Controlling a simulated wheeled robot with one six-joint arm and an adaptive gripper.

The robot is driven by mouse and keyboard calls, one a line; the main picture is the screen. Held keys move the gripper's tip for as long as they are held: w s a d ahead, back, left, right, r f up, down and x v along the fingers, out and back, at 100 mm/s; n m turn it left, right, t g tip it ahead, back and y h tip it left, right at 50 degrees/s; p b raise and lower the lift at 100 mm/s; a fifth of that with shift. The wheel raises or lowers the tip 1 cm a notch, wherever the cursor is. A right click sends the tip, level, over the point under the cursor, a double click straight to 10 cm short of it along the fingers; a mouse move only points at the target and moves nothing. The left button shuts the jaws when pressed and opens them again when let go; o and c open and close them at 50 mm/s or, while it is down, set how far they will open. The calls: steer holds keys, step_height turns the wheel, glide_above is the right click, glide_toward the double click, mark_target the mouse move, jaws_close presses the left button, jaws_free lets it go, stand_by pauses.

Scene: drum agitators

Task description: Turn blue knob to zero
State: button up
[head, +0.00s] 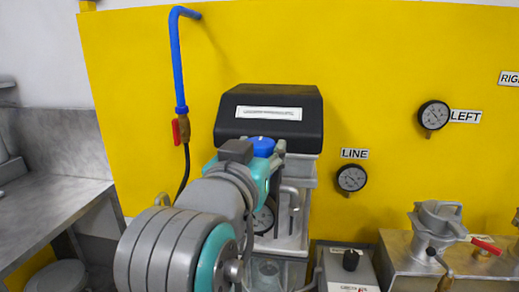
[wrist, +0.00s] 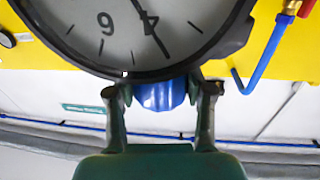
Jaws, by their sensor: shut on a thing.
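The blue knob (head: 262,146) shows in the head view just behind my arm, below the black sloped housing. It also shows in the wrist view (wrist: 158,96), between the two fingers of my gripper (wrist: 160,90). My gripper is shut on the knob, with one finger on each side of it. A round white gauge (wrist: 135,30) fills the top of the wrist view, with the numerals 4 and 6 visible and a dark needle near the 4. Part of this gauge shows in the head view (head: 263,218). My arm hides much of the knob's surroundings there.
The black housing (head: 268,118) stands right behind the knob. A blue pipe (head: 179,65) with a red valve handle (head: 180,130) is to the left. The LINE gauge (head: 351,178), a grey control box (head: 348,266) and a metal vessel (head: 438,222) are to the right.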

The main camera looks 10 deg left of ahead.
steer(key=shift+d+y, duration=0.1)
steer(key=shift+y, duration=0.2)
steer(key=n+y, duration=0.2)
steer(key=y, duration=0.1)
steer(key=n+y, duration=0.3)
steer(key=y, duration=0.1)
steer(key=shift+d+g, duration=0.1)
steer(key=shift+g, duration=0.2)
steer(key=n+g+y, duration=0.2)
steer(key=n+y, duration=0.1)
steer(key=y, duration=0.1)
steer(key=n+g+y, duration=0.2)
steer(key=y, duration=0.2)
steer(key=shift+w+n+g, duration=0.1)
steer(key=shift+n+g, duration=0.2)
steer(key=shift+n, duration=0.1)
steer(key=n+g+y, duration=0.2)
steer(key=n+g, duration=0.1)
steer(key=g, duration=0.1)
steer(key=n+g+y, duration=0.2)
steer(key=n+g, duration=0.1)
steer(key=g, duration=0.1)
steer(key=shift+g+y, duration=0.3)
steer(key=shift+y, duration=0.1)
steer(key=n+g, duration=0.2)
steer(key=g, duration=0.2)
steer(key=n+g, duration=0.3)
steer(key=g, duration=0.1)
steer(key=shift+a+n, duration=0.2)
steer(key=shift+n, duration=0.1)
